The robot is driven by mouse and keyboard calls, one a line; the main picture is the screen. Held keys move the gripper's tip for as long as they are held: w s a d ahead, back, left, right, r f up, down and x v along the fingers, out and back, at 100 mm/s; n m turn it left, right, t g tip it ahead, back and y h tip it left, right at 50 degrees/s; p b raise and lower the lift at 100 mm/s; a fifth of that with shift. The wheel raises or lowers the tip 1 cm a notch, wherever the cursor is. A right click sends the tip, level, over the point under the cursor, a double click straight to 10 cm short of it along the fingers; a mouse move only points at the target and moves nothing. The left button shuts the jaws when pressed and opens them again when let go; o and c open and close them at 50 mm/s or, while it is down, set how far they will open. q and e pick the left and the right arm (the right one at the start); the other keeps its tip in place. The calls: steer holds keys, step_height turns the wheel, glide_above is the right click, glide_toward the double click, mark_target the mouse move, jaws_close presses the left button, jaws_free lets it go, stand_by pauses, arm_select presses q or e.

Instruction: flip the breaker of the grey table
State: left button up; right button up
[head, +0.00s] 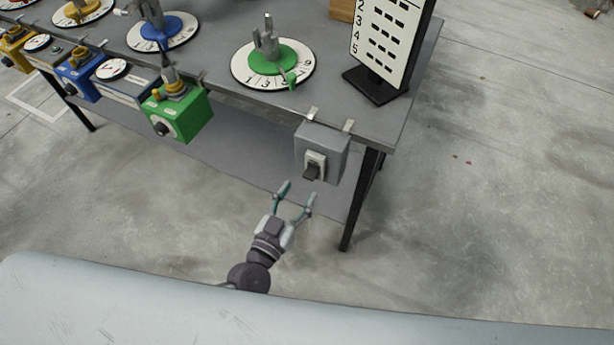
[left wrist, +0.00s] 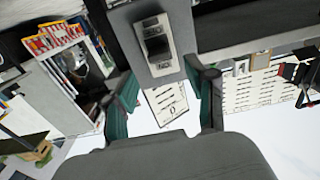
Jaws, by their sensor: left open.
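The breaker is a grey box (head: 322,152) hung on the front edge of the grey table (head: 226,107), near its right corner. Its dark switch lever (head: 311,172) sits in a light plate on the front face and points downward in the head view. My left gripper (head: 295,193) is open and empty, just below and in front of the breaker, apart from it as far as I can tell. In the left wrist view the breaker's switch (left wrist: 155,42) shows between and beyond the two open fingers (left wrist: 162,92). My right gripper is not in view.
A green box (head: 180,113) and a blue box (head: 82,76) hang on the same table edge to the left. A green dial (head: 272,62) and a black-framed number board (head: 383,45) stand on the tabletop. A black table leg (head: 361,200) is right of my gripper. Floor in front is clear.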

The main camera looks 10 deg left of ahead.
mark_target(307, 178)
arm_select(q)
steer(key=x, duration=0.5)
steer(key=shift+w, duration=0.1)
jaws_close()
steer(key=r+g+p, duration=0.1)
steer(key=p, duration=0.4)
steer(key=g+p, duration=0.1)
steer(key=p, duration=0.5)
steer(key=shift+w+r+y, duration=0.15)
steer(key=shift+r+y, duration=0.25)
steer(key=shift+d+g+p, duration=0.1)
steer(key=shift+g+p, duration=0.2)
steer(key=shift+p, duration=0.2)
steer(key=shift+f, duration=0.3)
